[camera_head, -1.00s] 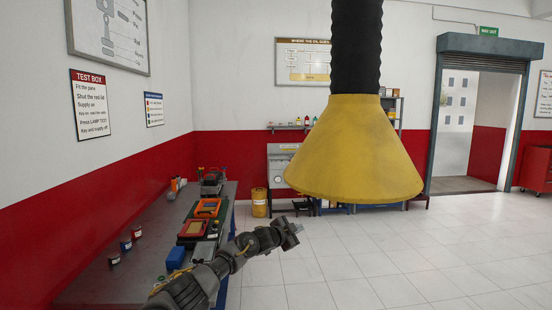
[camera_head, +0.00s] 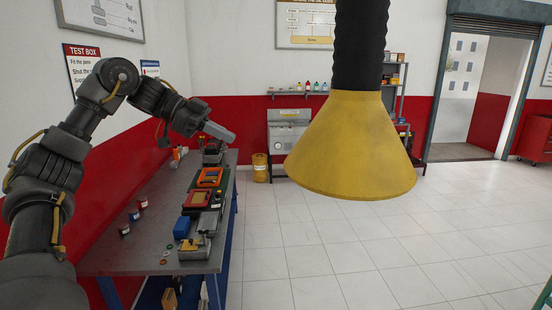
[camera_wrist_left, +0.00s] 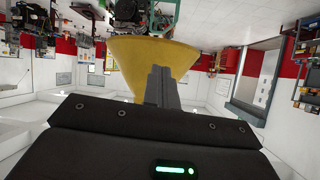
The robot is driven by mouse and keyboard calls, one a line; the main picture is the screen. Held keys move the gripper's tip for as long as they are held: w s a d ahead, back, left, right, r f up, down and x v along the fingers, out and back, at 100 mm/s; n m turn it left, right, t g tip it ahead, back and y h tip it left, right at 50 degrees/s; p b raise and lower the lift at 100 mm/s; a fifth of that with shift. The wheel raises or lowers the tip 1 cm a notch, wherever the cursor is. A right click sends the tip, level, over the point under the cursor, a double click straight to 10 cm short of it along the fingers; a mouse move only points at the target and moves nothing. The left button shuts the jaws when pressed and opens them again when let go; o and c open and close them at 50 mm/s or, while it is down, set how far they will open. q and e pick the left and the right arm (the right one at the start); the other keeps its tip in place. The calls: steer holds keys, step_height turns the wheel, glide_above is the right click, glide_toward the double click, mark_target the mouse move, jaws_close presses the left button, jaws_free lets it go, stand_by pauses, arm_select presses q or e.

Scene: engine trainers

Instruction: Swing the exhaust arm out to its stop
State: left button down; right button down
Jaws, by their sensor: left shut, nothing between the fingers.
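The exhaust arm shows in the head view as a black ribbed hose (camera_head: 360,45) hanging from above, with a yellow cone hood (camera_head: 352,150) at its lower end. The rest of the arm is out of frame above. My left gripper (camera_head: 230,136) is raised over the far end of the workbench, to the left of the hood and apart from it in the picture. Its fingers are shut and empty. In the left wrist view the shut fingers (camera_wrist_left: 161,88) stand in front of the yellow hood (camera_wrist_left: 125,58); I cannot tell the gap. My right gripper is not in view.
A workbench (camera_head: 135,262) with red, orange and blue boxes and small jars runs along the left wall. A yellow drum (camera_head: 260,168) and a grey cabinet (camera_head: 288,131) stand at the back. The tiled floor (camera_head: 290,245) under and around the hood is clear.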

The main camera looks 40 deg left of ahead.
arm_select(q)
steer(key=shift+s+d+r+n, duration=0.15)
steer(key=shift+d+n, duration=0.15)
steer(key=shift+d, duration=0.05)
steer(key=b, duration=0.2)
glide_toward(288, 166)
steer(key=x, duration=0.3)
steer(key=shift+p+x, duration=0.8)
steer(key=shift+x, duration=0.4)
steer(key=shift+w+d+f, duration=0.25)
steer(key=shift+d+f, duration=0.1)
steer(key=shift+d, duration=0.1)
steer(key=shift+w, duration=0.1)
